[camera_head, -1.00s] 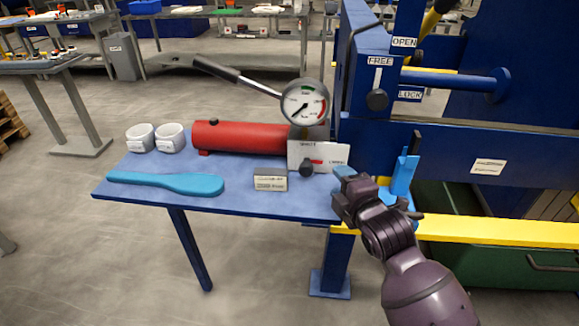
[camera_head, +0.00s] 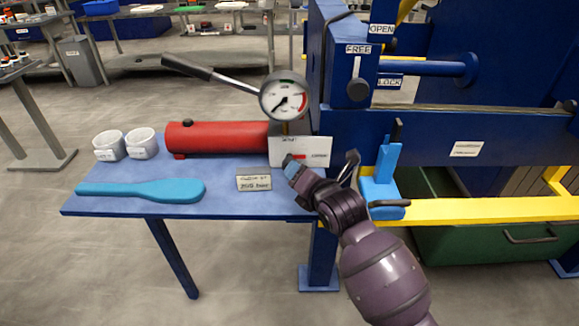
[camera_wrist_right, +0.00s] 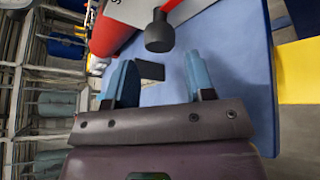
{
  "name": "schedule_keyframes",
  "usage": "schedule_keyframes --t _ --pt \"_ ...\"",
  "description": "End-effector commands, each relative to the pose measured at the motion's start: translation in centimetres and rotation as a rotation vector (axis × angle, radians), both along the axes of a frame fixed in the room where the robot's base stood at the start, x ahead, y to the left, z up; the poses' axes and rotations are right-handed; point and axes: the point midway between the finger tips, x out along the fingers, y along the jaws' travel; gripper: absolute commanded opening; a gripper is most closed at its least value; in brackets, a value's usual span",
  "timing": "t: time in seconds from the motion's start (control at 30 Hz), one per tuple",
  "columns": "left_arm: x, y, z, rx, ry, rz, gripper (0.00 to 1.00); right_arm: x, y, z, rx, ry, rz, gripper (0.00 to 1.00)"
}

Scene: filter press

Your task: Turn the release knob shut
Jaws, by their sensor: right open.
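The release knob (camera_wrist_right: 159,32) is a small black knob below the white label plate (camera_head: 300,151) on the pump. In the head view it is mostly hidden behind my right fingertip. The red hand pump (camera_head: 222,138) lies on the blue shelf (camera_head: 110,205), with a round gauge (camera_head: 284,96) above it. My right gripper (camera_head: 320,168) is open in front of the plate. In the right wrist view, the knob is beyond the open blue fingers (camera_wrist_right: 160,80), roughly between them and apart from them. My left gripper is out of view.
The blue press frame (camera_head: 430,135), a light-blue part (camera_head: 381,185) and a yellow rail (camera_head: 480,210) are to the right.

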Motion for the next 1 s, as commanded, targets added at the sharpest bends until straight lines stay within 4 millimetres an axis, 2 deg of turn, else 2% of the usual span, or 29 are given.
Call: schedule_keyframes --t 0.03,0.2,0.4,0.8,0.83,1.0 --pt "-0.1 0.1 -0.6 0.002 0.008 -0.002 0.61 0.8 0.5 -0.8 0.004 0.007 0.001 0.49" --pt "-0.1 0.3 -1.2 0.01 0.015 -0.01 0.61 3.2 1.7 -1.5 0.003 0.006 0.0 0.49" --pt "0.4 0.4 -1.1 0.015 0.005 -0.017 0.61 5.0 2.5 -1.8 0.003 0.004 0.0 0.49" --pt "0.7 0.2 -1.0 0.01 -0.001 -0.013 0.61 5.6 2.7 -1.8 0.001 0.0 0.0 0.49" --pt "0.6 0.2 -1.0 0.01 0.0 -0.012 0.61 5.6 2.7 -1.8 0.001 0.0 0.0 0.48" --pt "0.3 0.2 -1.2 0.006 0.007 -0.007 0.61 5.5 2.7 -1.8 0.001 0.0 0.0 0.22"
